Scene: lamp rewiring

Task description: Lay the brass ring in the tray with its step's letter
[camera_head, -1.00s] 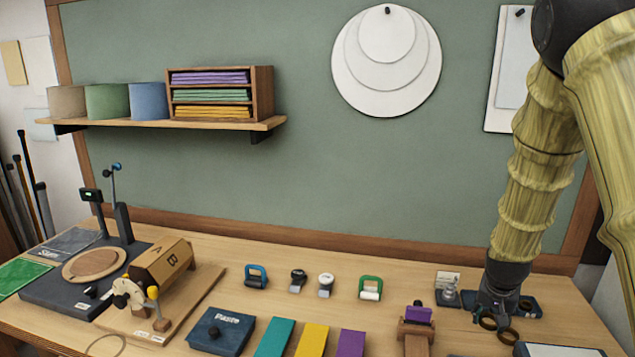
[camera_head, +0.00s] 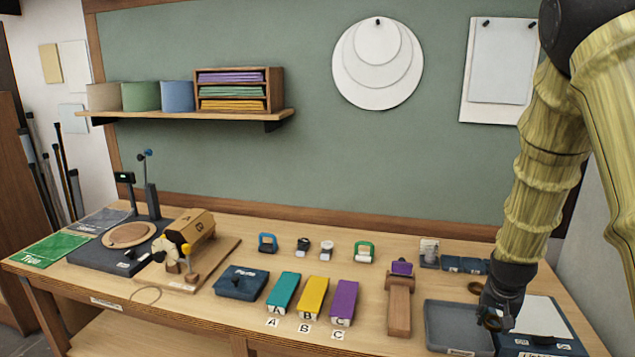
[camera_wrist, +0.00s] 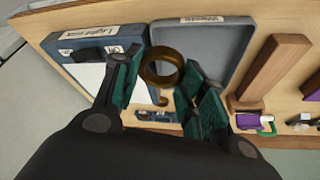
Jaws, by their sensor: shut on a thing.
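A brass ring (camera_wrist: 162,66) is held between the fingertips of my gripper (camera_wrist: 160,78) in the wrist view. In the head view the ring (camera_head: 493,322) hangs below my gripper (camera_head: 497,309), by the right edge of a grey tray (camera_head: 431,318). The wrist view shows this tray (camera_wrist: 229,38) with a label that seems to read "Waste". Letter cards A (camera_head: 272,322), B (camera_head: 305,328) and C (camera_head: 337,335) lie before teal (camera_head: 283,290), yellow (camera_head: 313,294) and purple (camera_head: 344,299) long pieces.
A blue case with a white sheet (camera_head: 541,312) lies right of the grey tray.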

